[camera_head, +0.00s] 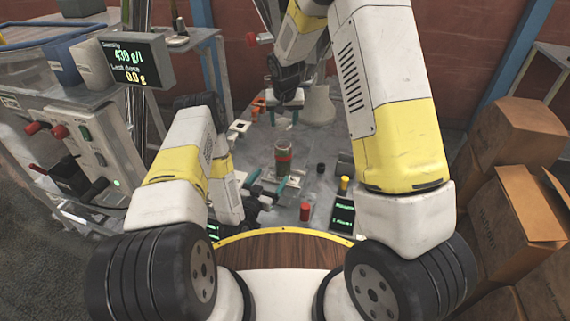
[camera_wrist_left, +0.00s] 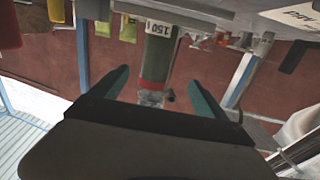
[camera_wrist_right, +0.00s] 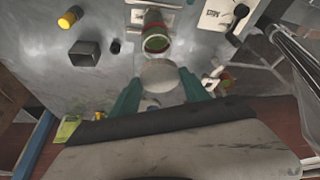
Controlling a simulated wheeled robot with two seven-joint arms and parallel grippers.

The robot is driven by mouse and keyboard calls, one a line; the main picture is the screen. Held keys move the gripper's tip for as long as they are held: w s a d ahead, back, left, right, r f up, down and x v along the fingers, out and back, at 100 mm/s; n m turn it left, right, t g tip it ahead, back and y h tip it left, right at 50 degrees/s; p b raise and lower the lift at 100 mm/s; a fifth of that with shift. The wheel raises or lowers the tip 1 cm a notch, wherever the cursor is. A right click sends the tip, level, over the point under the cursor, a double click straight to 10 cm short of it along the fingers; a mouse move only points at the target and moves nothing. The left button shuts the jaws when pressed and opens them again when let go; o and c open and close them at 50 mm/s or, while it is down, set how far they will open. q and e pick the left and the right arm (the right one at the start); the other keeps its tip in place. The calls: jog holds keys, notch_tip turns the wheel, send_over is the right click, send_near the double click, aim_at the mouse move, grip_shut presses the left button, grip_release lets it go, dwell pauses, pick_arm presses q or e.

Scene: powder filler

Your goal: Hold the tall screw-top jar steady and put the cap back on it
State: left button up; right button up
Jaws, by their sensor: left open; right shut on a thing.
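The tall jar (camera_head: 283,157), greenish with a red band, stands upright on the grey bench. In the right wrist view the jar (camera_wrist_right: 155,30) shows an open, uncapped mouth. In the left wrist view the jar (camera_wrist_left: 157,60) appears upside down with a "150" label. My left gripper (camera_head: 268,185) is open, low on the near side of the jar, its fingers apart and pointing at it. My right gripper (camera_head: 283,116) is shut on the round pale cap (camera_wrist_right: 158,76), held beyond the jar and apart from it. The cap is hard to make out in the head view.
A red cylinder (camera_head: 305,211), a yellow-topped cylinder (camera_head: 344,184), a dark open box (camera_head: 345,164) and a small black piece (camera_head: 320,168) stand right of the jar. A density display (camera_head: 137,60) is at upper left. Cardboard boxes (camera_head: 520,215) stand at right.

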aim_at(283, 162)
pick_arm(q)
jog(key=shift+s+d+f, duration=0.1)
jog(key=shift+s+f, duration=0.4)
jog(key=shift+s, duration=0.2)
jog(key=x, duration=1.2)
jog(key=shift+r, duration=0.25)
jog(key=shift+c, duration=0.3)
grip_shut()
